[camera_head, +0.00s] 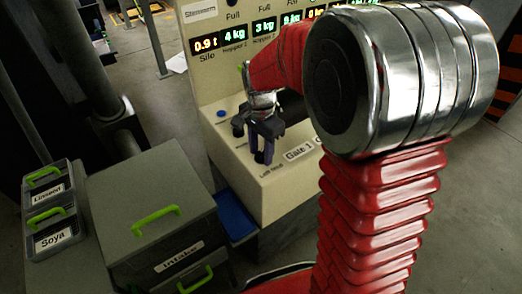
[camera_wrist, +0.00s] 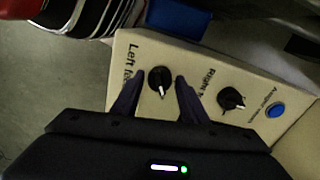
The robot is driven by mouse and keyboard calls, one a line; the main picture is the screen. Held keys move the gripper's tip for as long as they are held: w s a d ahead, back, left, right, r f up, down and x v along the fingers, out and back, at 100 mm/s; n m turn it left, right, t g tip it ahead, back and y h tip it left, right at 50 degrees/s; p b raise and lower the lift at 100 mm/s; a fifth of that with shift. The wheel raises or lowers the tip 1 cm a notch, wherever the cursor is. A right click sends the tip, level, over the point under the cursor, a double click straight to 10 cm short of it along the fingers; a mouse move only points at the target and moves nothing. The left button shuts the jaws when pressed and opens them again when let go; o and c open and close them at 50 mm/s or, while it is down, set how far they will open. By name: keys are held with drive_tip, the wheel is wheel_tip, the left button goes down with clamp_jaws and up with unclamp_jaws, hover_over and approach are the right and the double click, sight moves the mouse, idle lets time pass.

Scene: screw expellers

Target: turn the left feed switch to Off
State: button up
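The left feed switch is a round black knob (camera_wrist: 160,80) with a white pointer line, next to the label "Left feed" on the cream control panel (camera_wrist: 150,50). The pointer faces toward my gripper in the wrist view; its Off mark cannot be read. My gripper (camera_wrist: 156,88) has its two dark fingers apart, one on each side of this knob; contact cannot be told. In the head view my gripper (camera_head: 263,158) is over the panel's front ledge and hides the knob. A second black knob, the right switch (camera_wrist: 231,98), is beside it.
A blue button (camera_wrist: 276,110) is past the right switch. The panel displays (camera_head: 235,33) are behind my arm. A grey intake box (camera_head: 150,195) with green handles and bins labelled Linseed and Soya (camera_head: 52,240) stand at the left. A blue object (camera_head: 235,215) lies between box and panel.

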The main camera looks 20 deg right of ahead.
drive_tip(key=c, duration=0.8)
drive_tip(key=shift+n, duration=0.5)
drive_tip(key=n, duration=0.5)
drive_tip(key=shift+n, duration=0.3)
drive_tip(key=n, duration=0.5)
drive_tip(key=shift+r+n, duration=0.1)
drive_tip(key=shift+n, duration=0.2)
drive_tip(key=o, duration=1.1)
